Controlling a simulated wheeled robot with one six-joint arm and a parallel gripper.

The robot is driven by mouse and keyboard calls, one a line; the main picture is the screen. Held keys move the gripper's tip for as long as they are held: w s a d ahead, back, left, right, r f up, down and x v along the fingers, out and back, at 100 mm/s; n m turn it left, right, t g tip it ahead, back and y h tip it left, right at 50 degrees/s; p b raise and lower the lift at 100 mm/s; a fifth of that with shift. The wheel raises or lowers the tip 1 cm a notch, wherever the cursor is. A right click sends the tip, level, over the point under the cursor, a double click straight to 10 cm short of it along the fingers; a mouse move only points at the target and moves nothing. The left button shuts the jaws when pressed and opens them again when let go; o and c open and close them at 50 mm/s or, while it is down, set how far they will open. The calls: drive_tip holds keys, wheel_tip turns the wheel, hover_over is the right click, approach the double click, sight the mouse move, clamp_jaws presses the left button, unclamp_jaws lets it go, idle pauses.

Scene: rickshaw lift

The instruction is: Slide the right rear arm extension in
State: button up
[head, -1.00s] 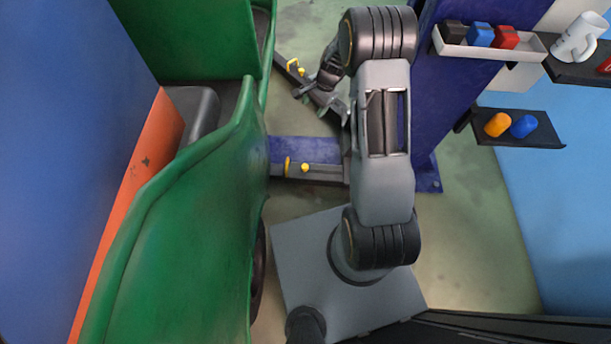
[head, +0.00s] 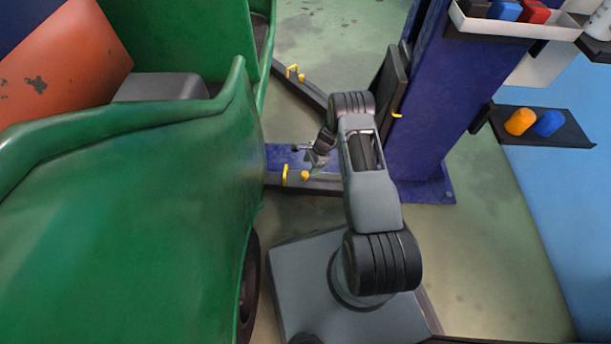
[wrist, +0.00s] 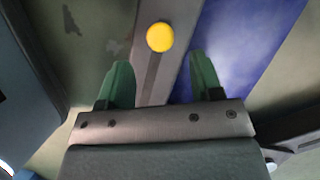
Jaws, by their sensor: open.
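The near lift arm (head: 325,183) is a dark bar reaching left from the blue post, with a yellow band (head: 285,175) and a round yellow knob (head: 305,175) on its extension. My gripper (head: 312,168) is just above this knob and partly hidden by my own wrist. In the wrist view, the two green fingers of my gripper (wrist: 159,62) are spread apart with nothing between them. The yellow knob (wrist: 159,37) lies just beyond the fingertips, roughly centred between them. The dark extension bar (wrist: 152,78) runs on below it.
The green rickshaw body (head: 130,210) stands close on the left. The blue lift post (head: 430,110) rises behind my arm. A farther lift arm (head: 312,93) has its own yellow parts. A shelf (head: 565,135) with orange and blue items is at right.

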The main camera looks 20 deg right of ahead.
sight(305, 174)
drive_tip(key=shift+b+x, duration=1)
drive_tip(key=shift+x, duration=2)
clamp_jaws()
